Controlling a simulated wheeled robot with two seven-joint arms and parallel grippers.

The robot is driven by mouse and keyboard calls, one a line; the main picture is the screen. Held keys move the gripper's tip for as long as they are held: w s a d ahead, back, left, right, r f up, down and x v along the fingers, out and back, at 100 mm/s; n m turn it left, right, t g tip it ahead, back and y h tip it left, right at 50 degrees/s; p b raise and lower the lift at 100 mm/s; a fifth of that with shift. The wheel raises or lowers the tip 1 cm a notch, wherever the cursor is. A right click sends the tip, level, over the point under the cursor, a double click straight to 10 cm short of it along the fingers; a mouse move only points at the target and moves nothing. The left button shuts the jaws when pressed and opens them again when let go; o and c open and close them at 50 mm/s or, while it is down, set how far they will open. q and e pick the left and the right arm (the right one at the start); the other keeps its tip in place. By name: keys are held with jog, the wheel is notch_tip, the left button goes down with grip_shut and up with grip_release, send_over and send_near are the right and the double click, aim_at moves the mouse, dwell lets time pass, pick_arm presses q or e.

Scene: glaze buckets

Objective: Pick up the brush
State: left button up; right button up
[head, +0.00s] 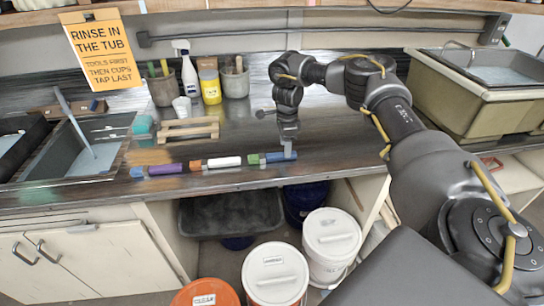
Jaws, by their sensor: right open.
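No single brush stands out clearly. A long pale-blue handle (75,122) leans in the left basin, its lower end hidden. Handled tools stand in two grey cups (162,91) (235,82) at the back of the counter; I cannot tell whether they are brushes. My right gripper (288,152) is open and points down at the right end of a green-and-blue cylinder (264,158) near the counter's front edge. Whether it touches the cylinder is unclear. My left gripper is out of view.
A purple cylinder (165,169) and a white one (222,162) lie left of the green-and-blue one. Behind are a wooden rack (188,129), spray bottle (188,75) and yellow container (210,87). A large tub (445,102) stands right. Lidded buckets (274,274) (331,238) stand below.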

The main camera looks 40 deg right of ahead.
jog(key=f, duration=0.1)
jog(key=f+p, duration=0.1)
jog(key=f, duration=0.1)
jog(key=shift+w+f, duration=0.2)
jog(key=shift+f, duration=0.1)
jog(key=shift+a, duration=0.1)
grip_shut()
